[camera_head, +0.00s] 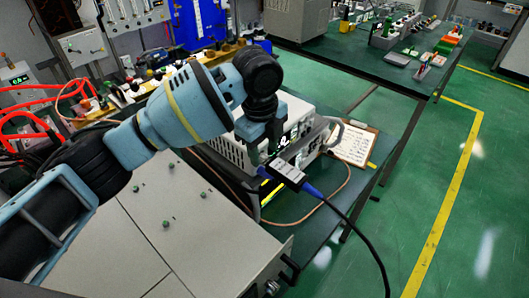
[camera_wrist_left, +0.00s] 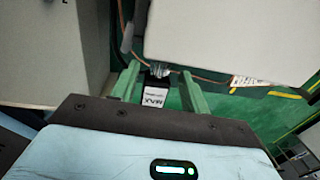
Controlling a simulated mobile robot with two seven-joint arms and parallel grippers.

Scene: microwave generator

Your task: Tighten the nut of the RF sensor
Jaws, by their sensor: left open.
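The RF sensor (camera_head: 286,173) is a small dark box with a white label, blue ends and a black cable. It sits in front of the metal instrument (camera_head: 292,125). In the left wrist view the sensor (camera_wrist_left: 155,94) shows between my fingers, with the silvery ribbed nut (camera_wrist_left: 159,70) at its far end. My left gripper (camera_wrist_left: 160,72) is open, its two green fingers on either side of the nut with gaps visible. In the head view the left gripper (camera_head: 266,152) is right above and behind the sensor, and the arm hides the nut. My right gripper is not in view.
A large grey cabinet (camera_head: 160,225) fills the front left. A clipboard (camera_head: 353,143) lies on the green bench right of the instrument. A brown cable (camera_head: 335,196) loops over the bench. The floor (camera_head: 400,215) at the right is clear.

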